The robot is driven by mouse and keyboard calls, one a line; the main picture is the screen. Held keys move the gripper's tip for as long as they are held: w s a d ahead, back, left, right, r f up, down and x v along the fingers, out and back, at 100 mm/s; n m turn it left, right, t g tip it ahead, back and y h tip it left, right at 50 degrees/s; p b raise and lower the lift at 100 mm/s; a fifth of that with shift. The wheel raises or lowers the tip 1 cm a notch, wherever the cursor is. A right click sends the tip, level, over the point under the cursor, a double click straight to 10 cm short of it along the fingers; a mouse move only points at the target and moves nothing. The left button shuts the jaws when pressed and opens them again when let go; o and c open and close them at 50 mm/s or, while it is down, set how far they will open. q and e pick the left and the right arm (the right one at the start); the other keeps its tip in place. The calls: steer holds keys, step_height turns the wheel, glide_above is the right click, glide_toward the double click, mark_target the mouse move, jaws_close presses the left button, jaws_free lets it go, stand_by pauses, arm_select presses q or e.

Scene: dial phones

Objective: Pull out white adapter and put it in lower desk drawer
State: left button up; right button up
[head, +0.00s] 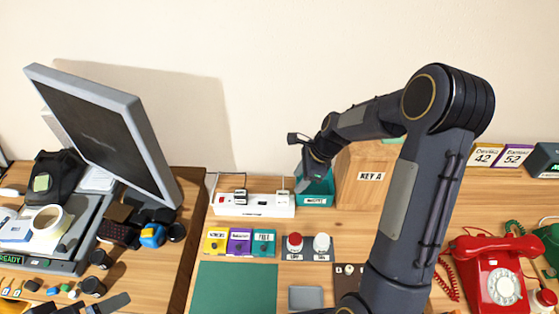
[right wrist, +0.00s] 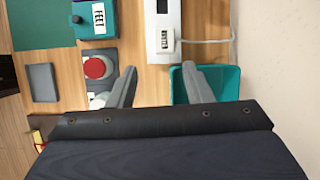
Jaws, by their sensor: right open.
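A white power strip (head: 232,209) lies on the desk against the wall. The small white adapter (head: 282,198) is plugged in at its right end. In the right wrist view a labelled white block, probably the adapter (right wrist: 165,38), sits at the near end of the strip, ahead of the fingers. My right gripper (head: 304,183) is open and empty, above and just right of the adapter, at the teal bin. In the right wrist view its two fingers (right wrist: 160,86) are apart with bare desk between them. My left gripper is out of view. No desk drawer is clearly visible.
A black plug (head: 240,195) sits on the same strip. The teal bin (head: 317,188) and wooden key box (head: 365,178) stand close right. Coloured button boxes (head: 239,241) and red and white knobs (head: 294,243) lie in front. A monitor (head: 100,125) stands left, a red phone (head: 490,270) right.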

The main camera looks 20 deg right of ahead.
mark_target(284, 194)
steer(key=shift+m, duration=0.3)
steer(key=b+x, duration=0.1)
steer(key=x, duration=0.2)
steer(key=b+x, duration=0.2)
steer(key=x, duration=0.1)
steer(key=b+x, duration=0.2)
steer(key=x, duration=0.1)
steer(key=shift+w+r, duration=0.1)
steer(key=shift+w, duration=0.3)
steer(key=shift+w+a+f+b, duration=0.15)
steer(key=shift+a+f+b, duration=0.05)
steer(key=shift+f+b, duration=0.35)
steer(key=c, duration=0.6)
steer(key=shift+r, duration=0.2)
